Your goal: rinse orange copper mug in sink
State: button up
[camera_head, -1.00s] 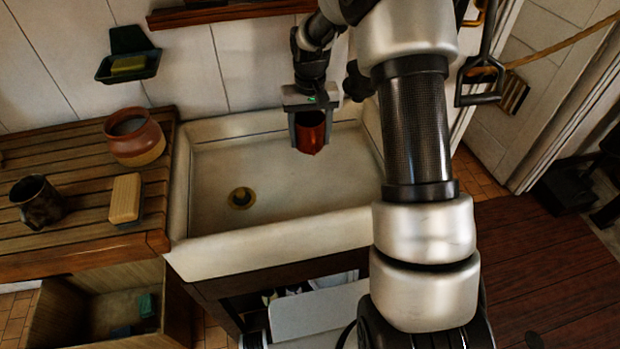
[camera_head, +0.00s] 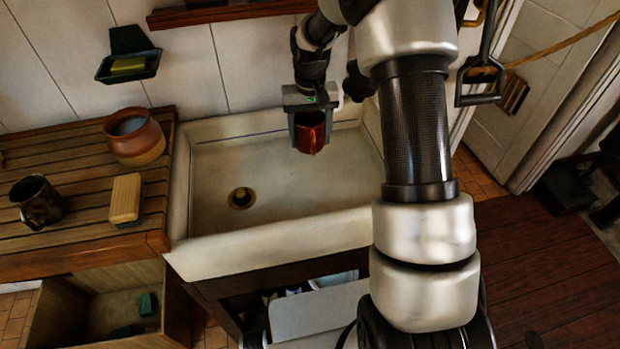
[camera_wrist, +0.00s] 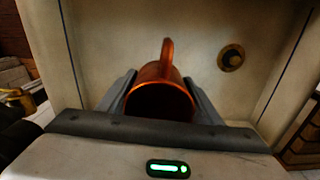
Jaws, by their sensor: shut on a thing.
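The orange copper mug (camera_head: 310,134) is held in my gripper (camera_head: 310,120) above the back right part of the sink (camera_head: 270,243). My gripper is shut on the mug's sides, one finger on each side. In the wrist view the mug (camera_wrist: 161,86) shows its dark open mouth towards the camera and its handle at the top, between the fingers of my gripper (camera_wrist: 160,95). The sink basin under it looks empty. The brass drain (camera_head: 241,198) lies in the basin, left of the mug; it also shows in the wrist view (camera_wrist: 231,57).
A wooden counter (camera_head: 75,155) left of the sink holds a clay pot (camera_head: 134,137), a dark mug (camera_head: 38,201) and a brush or sponge block (camera_head: 126,198). A soap dish (camera_head: 128,66) hangs on the tiled wall. An open crate (camera_head: 75,325) stands below.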

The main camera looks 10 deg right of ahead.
jog(key=shift+r+p, duration=0.8)
jog(key=shift+r, duration=1.25)
